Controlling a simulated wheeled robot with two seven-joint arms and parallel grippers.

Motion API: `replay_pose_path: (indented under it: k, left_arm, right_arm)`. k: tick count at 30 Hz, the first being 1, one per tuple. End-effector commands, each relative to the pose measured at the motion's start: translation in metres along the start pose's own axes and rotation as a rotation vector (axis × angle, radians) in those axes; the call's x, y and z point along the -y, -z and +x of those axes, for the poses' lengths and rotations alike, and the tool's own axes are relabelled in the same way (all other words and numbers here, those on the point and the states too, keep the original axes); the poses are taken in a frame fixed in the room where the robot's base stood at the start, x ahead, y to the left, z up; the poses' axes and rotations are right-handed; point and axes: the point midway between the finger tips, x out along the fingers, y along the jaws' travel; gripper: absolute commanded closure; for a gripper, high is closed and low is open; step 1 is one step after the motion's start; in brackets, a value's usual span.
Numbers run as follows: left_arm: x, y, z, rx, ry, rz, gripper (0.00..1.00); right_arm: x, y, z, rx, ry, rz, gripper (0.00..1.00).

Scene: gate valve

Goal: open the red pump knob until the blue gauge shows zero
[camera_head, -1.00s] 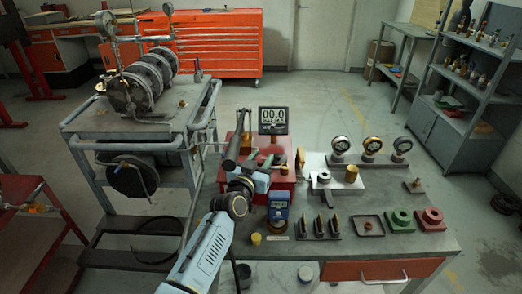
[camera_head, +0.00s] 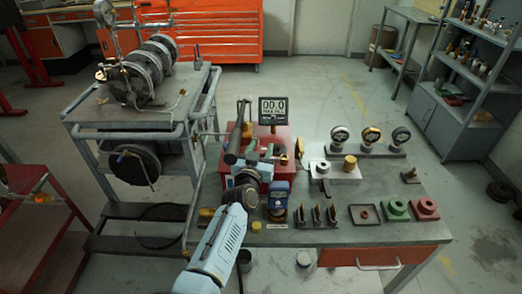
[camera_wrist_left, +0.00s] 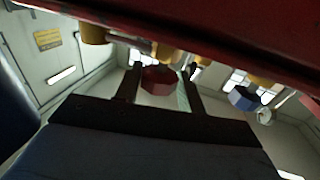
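The red pump (camera_head: 281,140) is a box on the workbench, with dark fittings on top. My left gripper (camera_head: 248,178) is at its front left side, partly hidden by my arm. In the left wrist view, the red faceted knob (camera_wrist_left: 158,80) shows between the two dark fingers (camera_wrist_left: 164,88) of my left gripper. The fingers are apart, with a small gap beside the knob on the right; I cannot tell whether they touch it. The blue gauge (camera_head: 278,193) stands in front of the pump; its reading is too small to read. My right gripper is out of view.
Several round gauges (camera_head: 370,138) stand on the bench at right. Green (camera_head: 396,209) and red (camera_head: 425,208) blocks and a tray (camera_head: 365,213) lie nearer. A valve cart (camera_head: 90,128) stands at left.

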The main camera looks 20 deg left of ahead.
Motion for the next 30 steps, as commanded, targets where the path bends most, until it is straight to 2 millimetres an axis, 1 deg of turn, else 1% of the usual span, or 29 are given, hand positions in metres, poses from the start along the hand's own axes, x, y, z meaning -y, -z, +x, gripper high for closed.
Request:
replay_pose_path:
  k: [1,3,11,14,16,20,30]
  left_arm:
    - [0.0,0.0,0.0,0.0,0.0,0.0,0.54]
    - [-0.001,-0.001,0.0,0.002,-0.001,0.0,0.45]
    - [-0.002,-0.002,-0.001,0.005,-0.004,-0.002,0.45]
    - [-0.002,-0.002,-0.005,0.006,-0.005,-0.002,0.45]
    - [-0.003,-0.002,-0.012,0.006,-0.005,-0.002,0.45]
    - [-0.002,-0.001,-0.033,0.007,-0.004,-0.003,0.45]
    - [-0.001,-0.001,-0.101,0.006,-0.003,-0.001,0.45]
  right_arm:
    - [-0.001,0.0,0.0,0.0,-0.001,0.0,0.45]
    - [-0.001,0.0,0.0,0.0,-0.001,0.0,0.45]
    - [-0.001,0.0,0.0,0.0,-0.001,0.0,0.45]
    - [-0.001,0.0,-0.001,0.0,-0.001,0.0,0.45]
    - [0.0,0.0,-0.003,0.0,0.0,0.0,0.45]
    - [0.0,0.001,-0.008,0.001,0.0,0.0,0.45]
    - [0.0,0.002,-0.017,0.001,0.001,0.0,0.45]
